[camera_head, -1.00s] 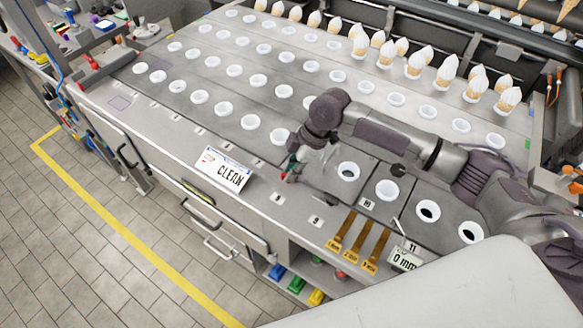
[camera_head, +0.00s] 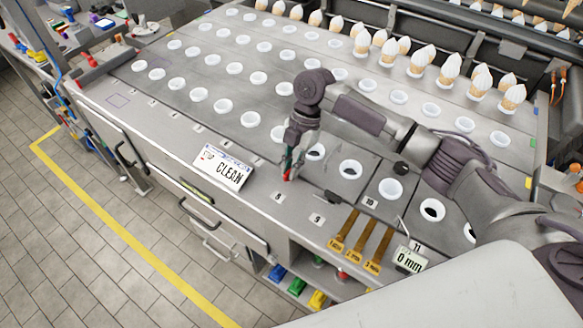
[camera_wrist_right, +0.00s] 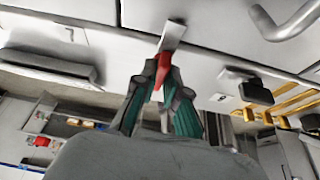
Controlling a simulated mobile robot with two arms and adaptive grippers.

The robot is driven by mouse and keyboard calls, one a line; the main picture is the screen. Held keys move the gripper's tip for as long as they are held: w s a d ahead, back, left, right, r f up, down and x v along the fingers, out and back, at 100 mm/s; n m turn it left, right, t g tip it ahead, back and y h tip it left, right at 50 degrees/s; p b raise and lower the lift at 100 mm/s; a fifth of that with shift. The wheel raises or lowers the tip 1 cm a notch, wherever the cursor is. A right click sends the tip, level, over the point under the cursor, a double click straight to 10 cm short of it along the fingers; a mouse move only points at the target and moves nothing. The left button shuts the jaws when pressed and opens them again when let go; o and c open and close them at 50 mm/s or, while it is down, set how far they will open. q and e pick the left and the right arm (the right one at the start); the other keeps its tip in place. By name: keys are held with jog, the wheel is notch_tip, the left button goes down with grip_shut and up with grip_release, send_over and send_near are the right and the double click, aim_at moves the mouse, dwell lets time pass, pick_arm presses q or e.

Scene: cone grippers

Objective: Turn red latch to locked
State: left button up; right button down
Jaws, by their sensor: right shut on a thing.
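My right gripper (camera_head: 289,166) reaches down to the front part of the grey worktop, right of the CLEAN sign. Its green-padded fingers are shut on the red latch (camera_head: 286,175). In the right wrist view the red latch (camera_wrist_right: 163,62) shows between the fingertips of the gripper (camera_wrist_right: 160,76), beside a pale metal strip (camera_wrist_right: 173,34). The fingers hide part of the latch, and I cannot read its locked or unlocked position. My left gripper is not in view.
The CLEAN sign (camera_head: 222,169) stands close left of the gripper. A small black part (camera_head: 331,197), brass gauges (camera_head: 361,243) and a 0 mm sign (camera_head: 408,259) are to the right. White rings and cones fill the worktop behind. Drawer handles (camera_head: 197,213) stick out in front.

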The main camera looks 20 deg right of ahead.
dwell(0.3)
jog(key=c, duration=1.2)
grip_release()
jog(key=shift+r, duration=0.1)
jog(key=v, duration=1.1)
jog(key=shift+w+r, duration=0.15)
jog(key=shift+r, duration=0.25)
